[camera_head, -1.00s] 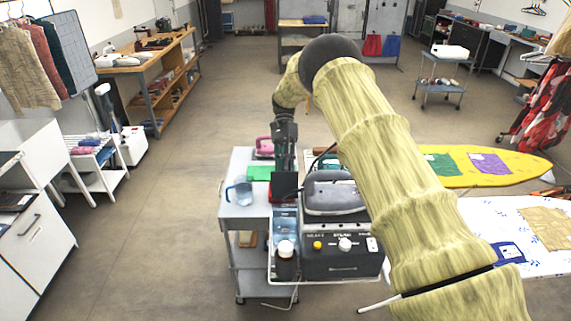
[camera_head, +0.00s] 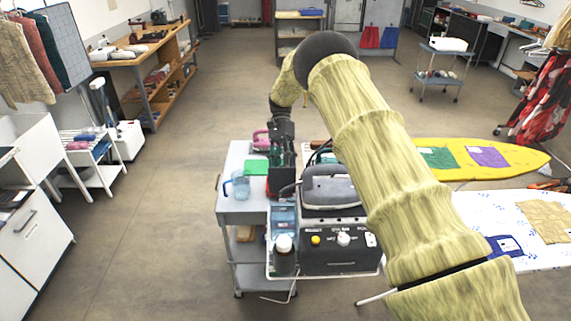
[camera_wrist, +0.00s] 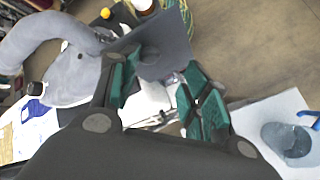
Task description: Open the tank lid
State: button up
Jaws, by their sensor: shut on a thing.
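The water tank (camera_head: 283,220) is a bluish see-through box at the left of the steam station on the grey cart. A dark grey square plate, which looks like its lid (camera_wrist: 165,48), stands tilted up beside my fingers in the wrist view. My gripper (camera_head: 283,160) is above the back of the tank; its green-padded fingers show in the wrist view (camera_wrist: 165,95). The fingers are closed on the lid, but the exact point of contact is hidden. In the head view the lid is hard to make out against my dark gripper.
A grey iron (camera_head: 330,190) rests on the black station (camera_head: 340,260) right of the tank. A white-capped bottle (camera_head: 284,256) stands in front of the tank. A blue jug (camera_head: 238,186) stands left on the cart (camera_head: 240,212). An ironing board (camera_head: 480,210) extends right.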

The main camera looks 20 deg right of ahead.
jog(key=shift+w, duration=0.15)
jog(key=v, duration=0.7)
jog(key=shift+r, duration=0.2)
jog(key=shift+w, duration=0.1)
jog(key=shift+f, duration=0.1)
dwell(0.3)
